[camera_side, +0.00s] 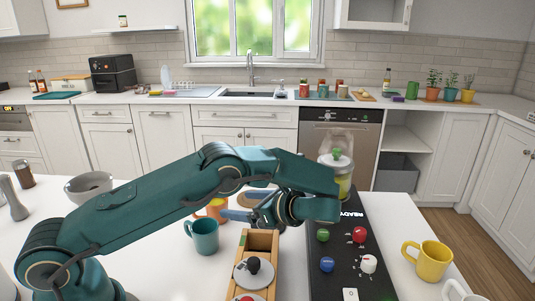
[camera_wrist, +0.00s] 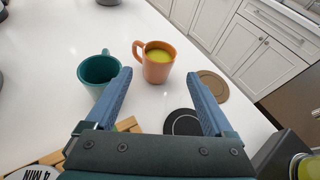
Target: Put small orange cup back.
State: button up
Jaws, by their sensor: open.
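The small orange cup (camera_wrist: 155,68) stands upright on the white counter in the wrist view, with yellow-green liquid inside and its handle to the left. It lies ahead of and between the fingertips of my gripper (camera_wrist: 158,75), apart from them. In the side view the orange cup (camera_side: 216,208) is partly hidden behind the teal mug and the blue fingers. My gripper (camera_side: 236,207) is open and empty, fingers pointing left. A brown round coaster (camera_wrist: 212,88) and a dark round coaster (camera_wrist: 184,127) lie bare to the right of the cup.
A teal mug (camera_side: 202,238) stands close to the orange cup. A yellow mug (camera_side: 433,262) stands at right.

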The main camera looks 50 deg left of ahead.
jog(key=s+d+r+n+t+h, duration=0.2)
jog(key=s+d+r+n+h, duration=0.4)
jog(key=r, duration=0.3)
jog(key=s+d+n+t+h, duration=0.5)
jog(key=s+n+h, duration=0.2)
jog(key=s+n, duration=0.2)
jog(key=shift+s+d+r+t, duration=0.15)
jog(key=shift+s+r+t, duration=0.2)
jog(key=shift+s, duration=0.7)
